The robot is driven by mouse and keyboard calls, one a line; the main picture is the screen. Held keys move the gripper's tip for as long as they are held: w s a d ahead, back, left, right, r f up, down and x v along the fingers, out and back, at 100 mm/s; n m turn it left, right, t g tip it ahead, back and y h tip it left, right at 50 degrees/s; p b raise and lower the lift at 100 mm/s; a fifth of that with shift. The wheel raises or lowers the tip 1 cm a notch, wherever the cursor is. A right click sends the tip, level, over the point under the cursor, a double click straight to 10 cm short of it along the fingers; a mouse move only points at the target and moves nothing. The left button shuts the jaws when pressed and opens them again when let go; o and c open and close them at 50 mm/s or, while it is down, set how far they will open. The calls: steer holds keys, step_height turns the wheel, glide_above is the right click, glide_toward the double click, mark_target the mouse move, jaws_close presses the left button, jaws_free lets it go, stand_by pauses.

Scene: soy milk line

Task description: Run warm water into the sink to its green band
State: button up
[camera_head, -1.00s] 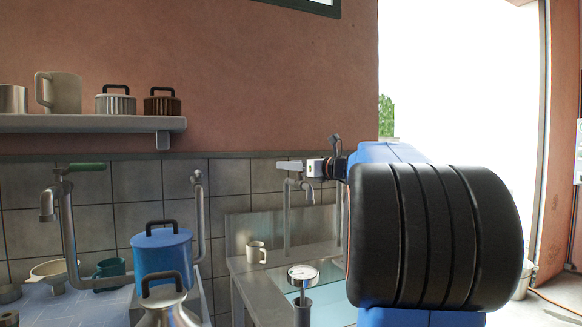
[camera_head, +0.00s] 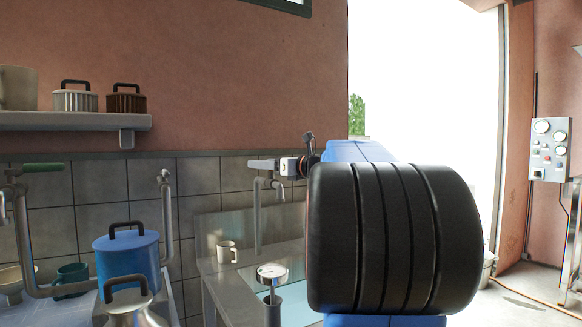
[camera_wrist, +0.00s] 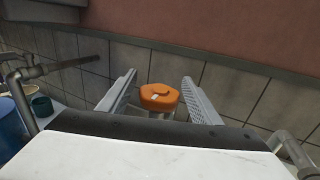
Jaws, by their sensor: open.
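The sink (camera_head: 208,268) is a metal basin against the tiled wall, partly hidden by my arm. A pale blue-green surface shows inside it, and I cannot make out a green band. A grey tap pipe (camera_head: 258,225) with a bent spout rises behind the sink. My gripper (camera_head: 262,164) is at the top of this pipe. In the wrist view an orange knob (camera_wrist: 158,96) lies ahead between the two parted fingers of my gripper (camera_wrist: 160,92). I cannot tell whether the fingers touch it. A round dial gauge (camera_head: 272,272) stands at the sink's front.
A white mug (camera_head: 227,252) stands on the sink's ledge. A blue lidded pot (camera_head: 128,258) and a green-handled tap (camera_head: 42,167) are to the left. A shelf (camera_head: 70,121) holds lidded pots. A control panel (camera_head: 550,150) hangs at the far right.

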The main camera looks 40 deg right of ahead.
steer(key=s+d, duration=0.2)
steer(key=s, duration=1.3)
steer(key=shift+s, duration=0.3)
stand_by(0.9)
